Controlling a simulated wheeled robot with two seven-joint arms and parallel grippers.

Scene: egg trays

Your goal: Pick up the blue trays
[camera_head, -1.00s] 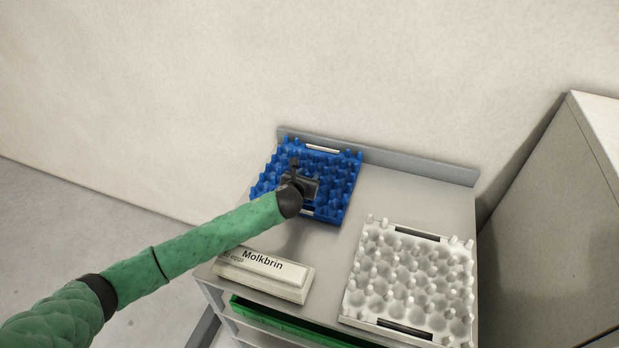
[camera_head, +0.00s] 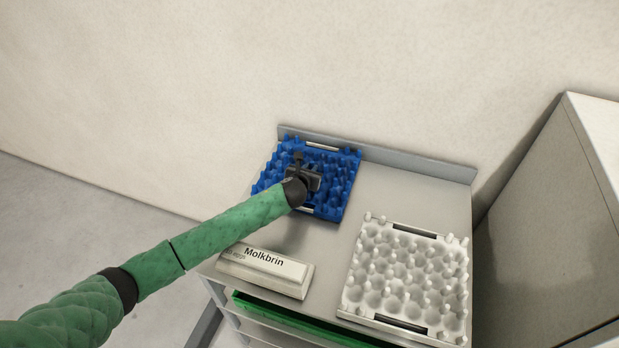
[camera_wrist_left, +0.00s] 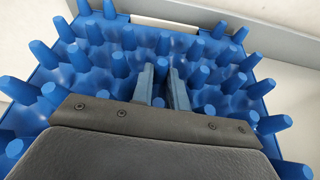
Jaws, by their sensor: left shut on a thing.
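A blue egg tray (camera_head: 335,198) lies at the back left of the grey shelf top in the head view. It also fills most of the left wrist view (camera_wrist_left: 95,62). My left gripper (camera_head: 299,162) is over the middle of this tray. In the left wrist view its two fingers (camera_wrist_left: 163,88) are down among the tray's pegs, close together, shut on part of the blue tray. The exact spot between the fingertips is hard to see. The tray seems to rest on the shelf. My right gripper is not in view.
A white egg tray (camera_head: 352,293) lies at the front right of the shelf top (camera_head: 400,190). A sign reading "Molkbrin" (camera_head: 265,272) stands at the front left edge. A green tray (camera_head: 290,318) shows on the level below. A raised lip runs along the back, before the wall.

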